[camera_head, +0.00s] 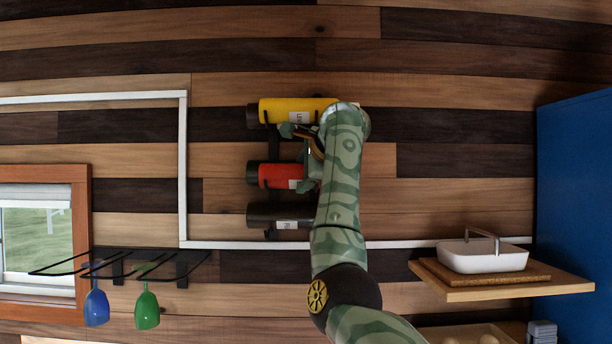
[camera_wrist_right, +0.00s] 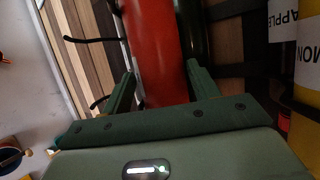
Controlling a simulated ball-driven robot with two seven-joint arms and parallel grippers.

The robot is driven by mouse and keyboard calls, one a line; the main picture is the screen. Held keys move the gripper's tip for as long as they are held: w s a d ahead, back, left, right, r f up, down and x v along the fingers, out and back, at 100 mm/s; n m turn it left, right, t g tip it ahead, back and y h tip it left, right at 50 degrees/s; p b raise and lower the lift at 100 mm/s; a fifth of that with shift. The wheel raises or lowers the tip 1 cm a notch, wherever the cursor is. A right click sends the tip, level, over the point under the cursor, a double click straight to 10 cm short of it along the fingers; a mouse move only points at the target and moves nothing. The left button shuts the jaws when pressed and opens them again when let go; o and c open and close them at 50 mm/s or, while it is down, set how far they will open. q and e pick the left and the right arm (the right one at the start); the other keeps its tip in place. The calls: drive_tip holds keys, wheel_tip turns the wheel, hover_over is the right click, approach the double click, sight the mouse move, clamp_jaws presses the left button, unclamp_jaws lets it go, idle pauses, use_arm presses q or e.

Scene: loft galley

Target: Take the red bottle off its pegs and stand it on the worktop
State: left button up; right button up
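The red bottle (camera_head: 278,175) lies on its side on wall pegs, between a yellow bottle (camera_head: 292,111) above and a dark bottle (camera_head: 280,215) below. My right gripper (camera_head: 297,158) is at the wall by the red bottle, its arm hiding the bottle's right part. In the right wrist view the red bottle (camera_wrist_right: 155,45) passes between the two open fingers (camera_wrist_right: 160,80). A gap shows beside the left finger, and I see no clear grip. My left gripper is not in view. No broad worktop is clearly visible in the head view.
A wooden shelf (camera_head: 515,291) with a white basin (camera_head: 484,258) is at lower right, beside a blue panel (camera_head: 580,190). The yellow bottle is close to my right gripper.

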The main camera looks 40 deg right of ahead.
drive_tip(key=c, duration=0.8)
drive_tip(key=shift+a+r+b, duration=0.1)
drive_tip(key=shift+r+b, duration=0.15)
drive_tip(key=shift+b, duration=0.2)
wheel_tip(320, 180, up, 6)
drive_tip(key=shift+s+r+p, duration=0.1)
drive_tip(key=shift+p, duration=0.4)
drive_tip(key=s+a+b, duration=0.4)
drive_tip(key=s, duration=0.1)
drive_tip(key=s+a+b, duration=0.4)
drive_tip(key=s, duration=0.1)
drive_tip(key=s+a+b, duration=0.4)
drive_tip(key=s, duration=0.1)
drive_tip(key=shift+a+r+b, duration=0.2)
drive_tip(key=shift+a+b, duration=0.15)
drive_tip(key=shift+a, duration=0.05)
